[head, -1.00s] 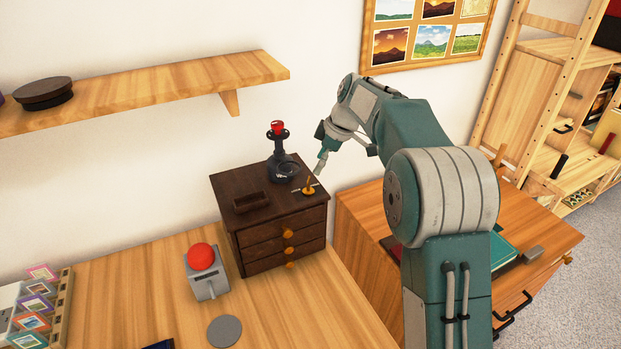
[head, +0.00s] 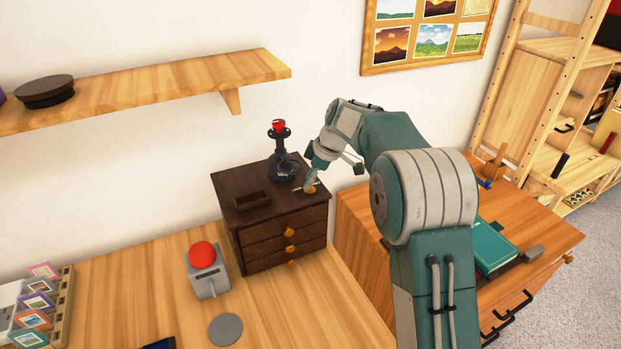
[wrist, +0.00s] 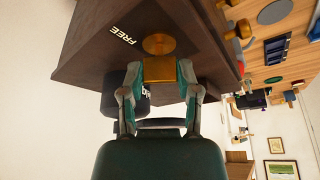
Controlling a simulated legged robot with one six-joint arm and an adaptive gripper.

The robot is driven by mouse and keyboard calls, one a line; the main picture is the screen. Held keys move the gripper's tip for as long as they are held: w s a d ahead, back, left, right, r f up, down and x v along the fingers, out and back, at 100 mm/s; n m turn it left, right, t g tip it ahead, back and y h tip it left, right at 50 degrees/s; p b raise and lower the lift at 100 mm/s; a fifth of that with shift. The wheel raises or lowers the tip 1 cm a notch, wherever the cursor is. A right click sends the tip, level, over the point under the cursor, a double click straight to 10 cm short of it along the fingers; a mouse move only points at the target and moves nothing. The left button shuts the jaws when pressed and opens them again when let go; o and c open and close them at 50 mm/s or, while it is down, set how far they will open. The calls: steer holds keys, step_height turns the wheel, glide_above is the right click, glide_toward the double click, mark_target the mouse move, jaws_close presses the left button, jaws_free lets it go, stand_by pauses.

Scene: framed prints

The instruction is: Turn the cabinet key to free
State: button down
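The small dark-brown cabinet (head: 290,217) stands on the wooden desk, and its top fills the upper part of the wrist view (wrist: 90,50). The gold key (wrist: 159,69), a block-shaped handle on a round base, is on the cabinet top. A white FREE label (wrist: 123,35) lies beside it, to the left in the wrist view. My gripper (wrist: 159,78) has one finger on each side of the key handle. The fingers look apart, with narrow gaps to the handle. In the head view my gripper (head: 310,183) hides most of the key.
A black stand with a red top (head: 281,155) is on the cabinet close behind my gripper. A red button box (head: 204,268) stands on the desk. A wall shelf (head: 150,92) hangs above.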

steer(key=shift+m+t, duration=0.4)
steer(key=shift+m, duration=0.6)
steer(key=shift+c, duration=1.6)
jaws_free()
steer(key=shift+f, duration=0.1)
steer(key=v, duration=1.2)
steer(key=shift+a, duration=0.2)
steer(key=shift+w, duration=0.1)
